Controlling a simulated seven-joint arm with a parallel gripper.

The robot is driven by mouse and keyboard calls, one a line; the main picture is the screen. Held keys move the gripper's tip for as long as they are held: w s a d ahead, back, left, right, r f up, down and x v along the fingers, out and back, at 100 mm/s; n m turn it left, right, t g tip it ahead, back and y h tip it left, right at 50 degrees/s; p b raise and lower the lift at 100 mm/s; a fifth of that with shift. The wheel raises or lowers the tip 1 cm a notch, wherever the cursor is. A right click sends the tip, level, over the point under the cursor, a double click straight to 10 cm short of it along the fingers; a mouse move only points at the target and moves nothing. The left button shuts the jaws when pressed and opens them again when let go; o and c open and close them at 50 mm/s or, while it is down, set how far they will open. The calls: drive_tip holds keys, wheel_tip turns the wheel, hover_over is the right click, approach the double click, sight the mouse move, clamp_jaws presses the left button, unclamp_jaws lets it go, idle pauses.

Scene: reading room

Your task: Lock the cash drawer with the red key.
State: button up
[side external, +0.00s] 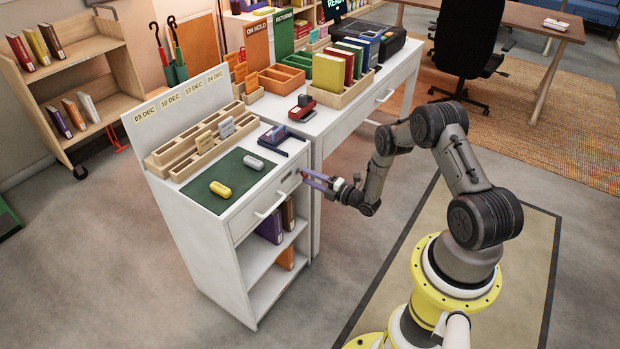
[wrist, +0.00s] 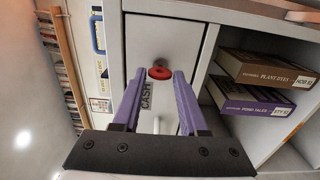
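The white cash drawer (side external: 265,203) is at the top of the white cabinet and looks shut. Its front fills the middle of the wrist view, turned sideways, with a CASH label (wrist: 147,96). The red key (wrist: 160,73) stands at the lock (wrist: 159,60) in the drawer front; its shaft is mostly hidden, so I cannot tell how deep it sits. My gripper (wrist: 159,76), with purple fingers, is open, its tips either side of the key's red head with gaps showing. In the side view my gripper (side external: 304,177) is at the drawer's right end.
The drawer's pull handle (side external: 272,205) sticks out left of my gripper. Books (side external: 270,228) fill part of the open shelves below. A green mat (side external: 223,180) with yellow and grey objects lies on top. A white desk (side external: 345,105) adjoins on the right. Floor before the cabinet is clear.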

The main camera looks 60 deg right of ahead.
drive_tip(key=o, duration=0.3)
drive_tip(key=s, duration=1.3)
drive_tip(key=shift+s, duration=0.4)
